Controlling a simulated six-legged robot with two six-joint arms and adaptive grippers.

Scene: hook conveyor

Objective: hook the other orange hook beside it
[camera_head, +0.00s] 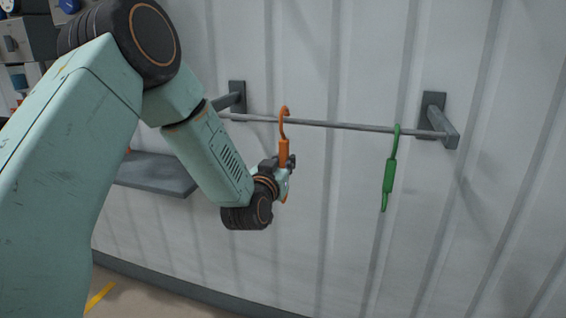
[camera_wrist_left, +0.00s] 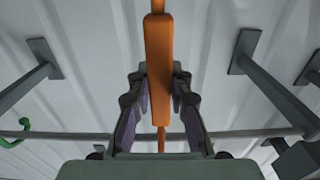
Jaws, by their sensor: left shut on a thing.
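An orange hook (camera_head: 284,150) stands upright in the head view, its curved top at the rod (camera_head: 340,125). I cannot tell whether the curve rests on the rod. My left gripper (camera_head: 288,163) is shut on the hook's thick body, below the rod; the hook's lower end is mostly hidden by the gripper. In the left wrist view the orange body (camera_wrist_left: 158,55) runs between the two fingers of my left gripper (camera_wrist_left: 157,80). A green hook (camera_head: 389,175) hangs from the rod further right. My right gripper is not in view.
The rod is held by a left wall bracket (camera_head: 237,97) and a right wall bracket (camera_head: 440,125). A grey shelf (camera_head: 155,175) is at left, partly behind my left arm, with a small orange spot at its back edge. The rod is clear between the orange and green hooks.

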